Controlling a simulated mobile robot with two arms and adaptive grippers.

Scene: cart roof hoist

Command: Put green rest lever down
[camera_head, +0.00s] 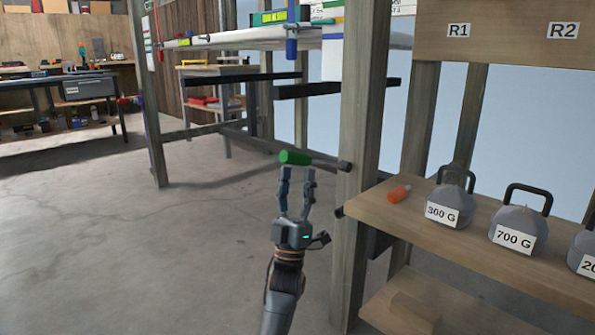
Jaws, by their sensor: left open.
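The green rest lever (295,157) has a green grip on a dark rod. The rod runs to the right, to a pivot on the wooden post, and the lever lies close to level, its grip end slightly higher. My left gripper (296,176) points up just below the green grip, fingers apart. Its fingertips are at or just under the grip's lower edge; I cannot tell whether they touch it. My right gripper is not in view.
A wooden post (361,130) stands right of my left gripper. Open concrete floor (120,250) lies to the left.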

